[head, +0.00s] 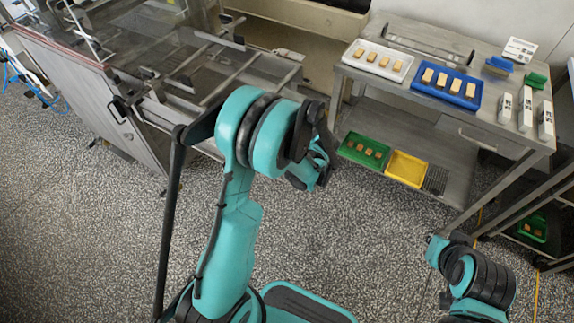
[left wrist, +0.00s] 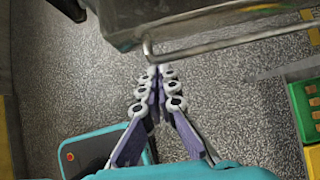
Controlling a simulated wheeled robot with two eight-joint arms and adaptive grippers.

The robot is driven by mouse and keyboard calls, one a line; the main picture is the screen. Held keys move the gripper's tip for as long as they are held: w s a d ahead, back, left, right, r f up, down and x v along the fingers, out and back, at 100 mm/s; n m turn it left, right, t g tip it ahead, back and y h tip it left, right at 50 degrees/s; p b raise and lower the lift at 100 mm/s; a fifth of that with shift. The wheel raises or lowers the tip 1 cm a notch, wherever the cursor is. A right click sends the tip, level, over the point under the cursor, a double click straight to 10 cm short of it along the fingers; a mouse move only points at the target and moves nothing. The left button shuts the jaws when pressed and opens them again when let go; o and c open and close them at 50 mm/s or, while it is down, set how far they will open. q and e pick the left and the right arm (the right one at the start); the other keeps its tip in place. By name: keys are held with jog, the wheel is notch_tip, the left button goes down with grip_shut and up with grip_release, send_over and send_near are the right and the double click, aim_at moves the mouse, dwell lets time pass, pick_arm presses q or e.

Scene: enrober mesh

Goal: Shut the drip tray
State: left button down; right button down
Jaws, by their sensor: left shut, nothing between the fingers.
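In the left wrist view, a grey metal box-like part (left wrist: 185,18) with a thin bar handle (left wrist: 235,45) along its front hangs above the floor. It looks like the drip tray, but I cannot tell how far out it stands. In the head view my left arm hides most of that area under the enrober (head: 175,65). My left gripper (left wrist: 157,75) is shut and empty, its fingertips close below the handle's left end; contact is unclear. It also shows in the head view (head: 322,165). My right arm is at the lower right; its fingers (head: 437,250) are not clear.
A steel table (head: 440,115) at the right holds a white tray (head: 352,62) and a blue tray (head: 420,84) of bars. On its lower shelf are a green tray (head: 345,153) and a yellow tray (head: 395,178). The speckled floor (head: 365,240) between is clear.

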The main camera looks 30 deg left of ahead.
pick_arm(q)
jog(key=shift+a, duration=0.25)
jog(key=a, duration=0.4)
jog(key=shift+w+a, duration=0.2)
jog(key=shift+a, duration=0.05)
pick_arm(e)
jog(key=shift+f, duration=0.25)
